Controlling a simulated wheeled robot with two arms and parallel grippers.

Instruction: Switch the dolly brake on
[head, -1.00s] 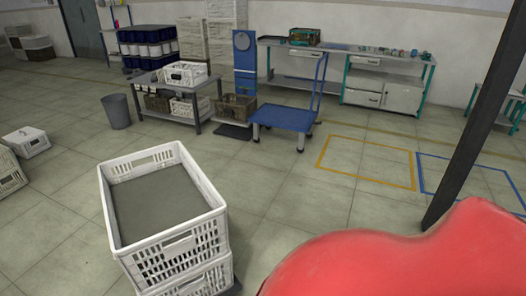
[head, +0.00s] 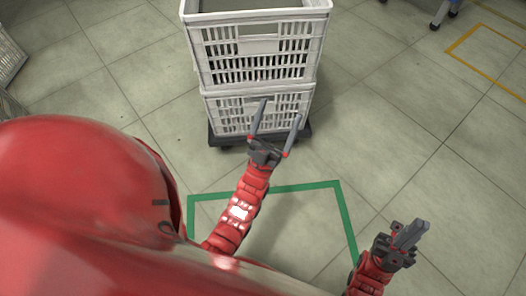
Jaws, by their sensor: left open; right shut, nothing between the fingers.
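A low black dolly (head: 304,134) sits on the floor under a stack of two white crates. Only its dark edges and corners show below the lower crate (head: 222,113). I cannot make out the brake on it. My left gripper (head: 279,109) is open, its two fingers pointing at the lower crate's near side. It overlaps the crate and the dolly's near edge in the picture; I cannot tell whether it touches either. My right gripper (head: 418,228) is shut and empty, over the floor to the lower right, apart from the dolly.
The upper white crate (head: 256,49) stands on the lower one. A green floor line (head: 346,215) runs in front of the dolly. A yellow floor outline (head: 463,42) and a blue cart's wheel legs (head: 440,14) are at the upper right. The floor right of the stack is clear.

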